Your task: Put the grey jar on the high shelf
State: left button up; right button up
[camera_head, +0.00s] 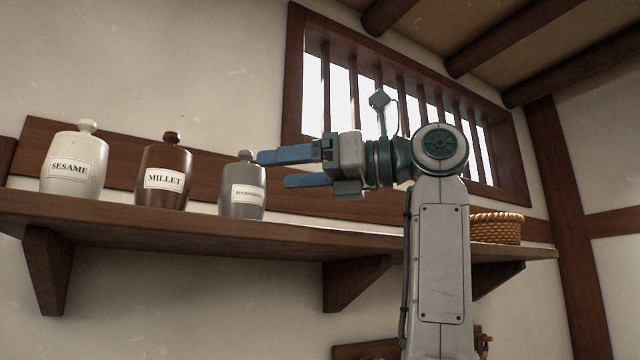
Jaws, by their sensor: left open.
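The grey jar (243,205) stands upright on the high shelf (300,238), with a small label on its front and a knobbed lid. My left gripper (272,169) is open, with blue fingers pointing left toward the jar's upper right side. The upper fingertip is close to the lid in the picture. The lower finger is to the right of the jar's body. Nothing is between the fingers. I cannot tell whether a finger touches the jar. My right gripper is not in view.
A brown MILLET jar (164,190) and a white SESAME jar (75,172) stand left of the grey jar. A wicker basket (497,229) is on the shelf's right end, partly behind my arm. A barred window (400,90) is behind the gripper. Wooden brackets (350,280) support the shelf.

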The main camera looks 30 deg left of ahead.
pick_arm(q)
jog(key=shift+b+v, duration=0.45)
jog(key=shift+v, duration=1.9)
